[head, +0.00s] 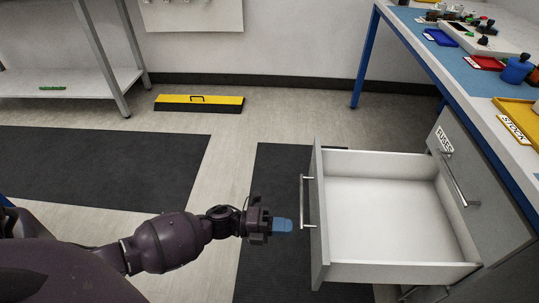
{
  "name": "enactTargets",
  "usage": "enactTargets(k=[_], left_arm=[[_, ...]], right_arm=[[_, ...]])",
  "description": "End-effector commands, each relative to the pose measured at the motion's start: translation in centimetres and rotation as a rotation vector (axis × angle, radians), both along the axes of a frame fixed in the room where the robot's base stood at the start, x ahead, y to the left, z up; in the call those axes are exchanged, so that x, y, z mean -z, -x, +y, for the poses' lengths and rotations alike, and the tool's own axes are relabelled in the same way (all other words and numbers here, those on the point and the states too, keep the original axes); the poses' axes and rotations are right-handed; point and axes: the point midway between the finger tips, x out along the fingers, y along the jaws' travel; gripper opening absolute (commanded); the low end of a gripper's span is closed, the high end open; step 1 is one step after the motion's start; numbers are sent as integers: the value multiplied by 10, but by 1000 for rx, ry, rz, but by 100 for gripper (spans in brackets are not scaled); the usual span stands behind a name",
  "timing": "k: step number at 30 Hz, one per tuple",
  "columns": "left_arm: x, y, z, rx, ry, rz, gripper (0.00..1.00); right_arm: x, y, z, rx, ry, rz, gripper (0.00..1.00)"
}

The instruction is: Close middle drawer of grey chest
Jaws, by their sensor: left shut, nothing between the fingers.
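The grey chest (474,172) stands at the right under the workbench. One of its drawers (400,270) is pulled far out to the left and looks empty inside. A drawer front with a bar handle and a label shows above it on the chest. The open drawer's front (317,220) faces left and carries a vertical-looking bar handle (306,202). My left gripper (285,225) is shut and empty, its blue fingertips just left of the drawer front, near the handle's lower end. I cannot tell whether they touch it. My right gripper is not in view.
A workbench (455,75) with tools and trays runs along the right. A metal shelf (70,80) stands at the back left. Dark mats (95,160) cover parts of the open floor.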

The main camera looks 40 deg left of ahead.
Motion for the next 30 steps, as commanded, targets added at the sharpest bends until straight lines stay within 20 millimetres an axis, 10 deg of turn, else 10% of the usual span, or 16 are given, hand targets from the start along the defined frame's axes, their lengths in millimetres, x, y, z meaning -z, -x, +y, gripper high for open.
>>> enactTargets(k=[12, 30], left_arm=[[2, -32, -49, 0, 1, 4, 0], [0, -37, -55, 0, 1, 2, 0]], right_arm=[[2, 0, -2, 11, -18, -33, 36], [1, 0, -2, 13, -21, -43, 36]])
